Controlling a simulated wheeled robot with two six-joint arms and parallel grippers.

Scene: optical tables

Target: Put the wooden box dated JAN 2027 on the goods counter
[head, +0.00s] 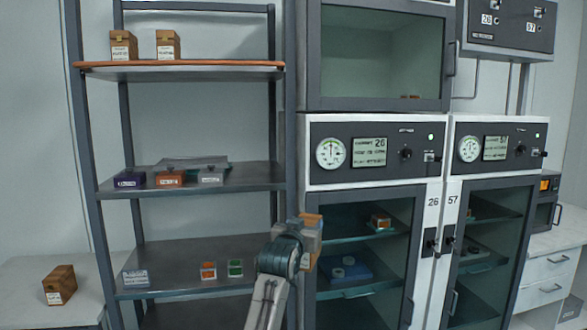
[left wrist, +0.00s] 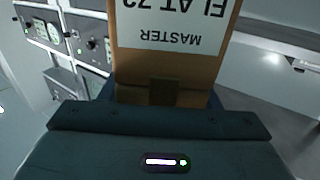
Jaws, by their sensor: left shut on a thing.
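My left gripper (head: 303,244) is shut on a wooden box (head: 313,223), held in front of the cabinets beside the shelf rack. In the left wrist view the box (left wrist: 175,70) is light brown with a white label, upside down, reading "MASTER" and "FLAT 7" plus an unclear digit. No date shows on its visible part. Two similar wooden boxes (head: 124,46) (head: 167,44) stand on the top shelf, and another wooden box (head: 59,285) sits on a white counter (head: 28,275) at the left; their labels are too small to read. I cannot tell which surface is the goods counter.
A metal shelf rack (head: 190,180) holds small coloured boxes on its middle and lower shelves. Dark glass-door cabinets numbered 26 (head: 365,245) and 57 (head: 490,250) stand to its right. A white drawer unit (head: 556,268) is at the far right. The left counter has bare room around its box.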

